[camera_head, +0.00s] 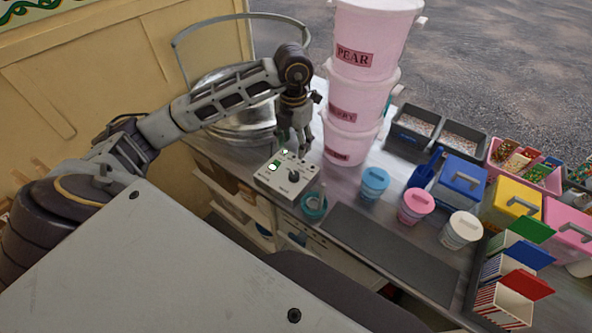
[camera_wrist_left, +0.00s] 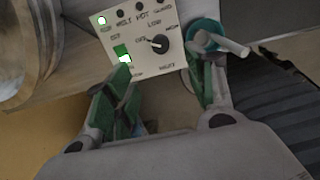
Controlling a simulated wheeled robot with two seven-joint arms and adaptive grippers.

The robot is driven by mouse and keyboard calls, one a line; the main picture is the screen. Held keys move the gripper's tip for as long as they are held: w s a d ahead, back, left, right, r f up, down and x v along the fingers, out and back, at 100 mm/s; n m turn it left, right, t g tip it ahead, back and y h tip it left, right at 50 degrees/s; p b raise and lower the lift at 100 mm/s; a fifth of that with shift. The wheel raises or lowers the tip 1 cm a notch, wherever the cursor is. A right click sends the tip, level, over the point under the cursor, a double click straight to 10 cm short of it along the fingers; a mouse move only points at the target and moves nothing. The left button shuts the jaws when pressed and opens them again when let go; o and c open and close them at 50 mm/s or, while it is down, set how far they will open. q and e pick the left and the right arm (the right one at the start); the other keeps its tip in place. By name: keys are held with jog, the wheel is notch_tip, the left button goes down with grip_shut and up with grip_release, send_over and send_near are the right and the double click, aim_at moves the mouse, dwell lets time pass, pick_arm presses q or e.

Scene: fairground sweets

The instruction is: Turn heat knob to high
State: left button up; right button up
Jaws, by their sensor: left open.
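The melt pot control box (camera_head: 272,183) stands on the counter. Its cream panel (camera_wrist_left: 172,62) carries a black heat knob (camera_head: 294,176). In the left wrist view the knob (camera_wrist_left: 159,44) has a pale pointer that seems to aim left, away from the HIGH label at its upper right. A green switch (camera_wrist_left: 122,52) is left of the knob, with a lit spot. My left gripper (camera_head: 296,148) hangs pointing down at the box's far side. Its green-padded fingers (camera_wrist_left: 160,82) are open and empty, spread to either side below the knob in the wrist view. My right gripper is out of view.
A metal pot (camera_head: 245,122) stands behind my left arm. Stacked pink tubs (camera_head: 352,110) rise close to the right of the gripper.

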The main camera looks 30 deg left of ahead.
pick_arm(q)
jog(key=b, duration=0.4)
send_over(294, 174)
jog(key=shift+f, duration=3.15)
jog(key=shift+f+b, duration=0.65)
jog(key=shift+f, duration=0.6)
jog(key=shift+f+b, duration=0.9)
jog(key=shift+f, duration=0.65)
jog(key=shift+f+b, duration=0.45)
jog(key=shift+f, duration=0.45)
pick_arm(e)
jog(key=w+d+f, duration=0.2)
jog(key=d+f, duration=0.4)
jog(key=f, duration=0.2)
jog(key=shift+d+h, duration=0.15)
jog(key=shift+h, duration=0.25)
